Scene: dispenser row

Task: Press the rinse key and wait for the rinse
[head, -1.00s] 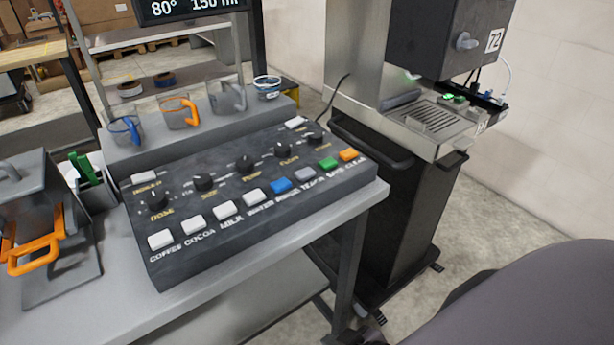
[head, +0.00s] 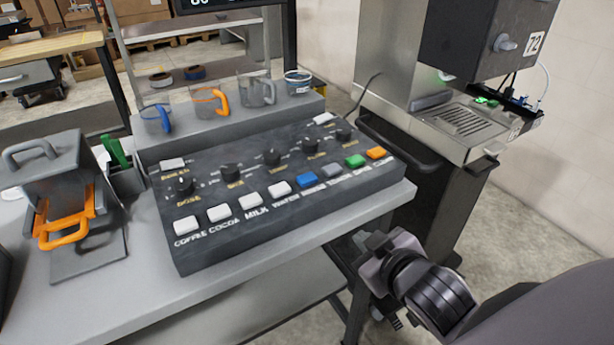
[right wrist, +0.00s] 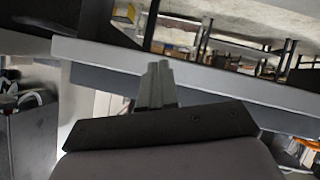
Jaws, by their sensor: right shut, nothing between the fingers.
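The control panel (head: 270,225) is a dark box on the counter with a front row of keys. The rinse key appears to be the blue one (head: 307,180), right of the white water key (head: 280,189); its label is blurred. My right gripper (head: 368,246) is low in front of the counter's right part, below and apart from the keys. In the right wrist view its fingers (right wrist: 156,84) are together and empty, with the counter edge behind them. My left gripper is not in view.
Cups (head: 208,102) stand on the ledge behind the panel. A grey device with an orange handle (head: 65,222) is at left. The dispenser with a drip tray (head: 462,120) is at right. The counter's front edge (head: 300,246) lies between my right gripper and the keys.

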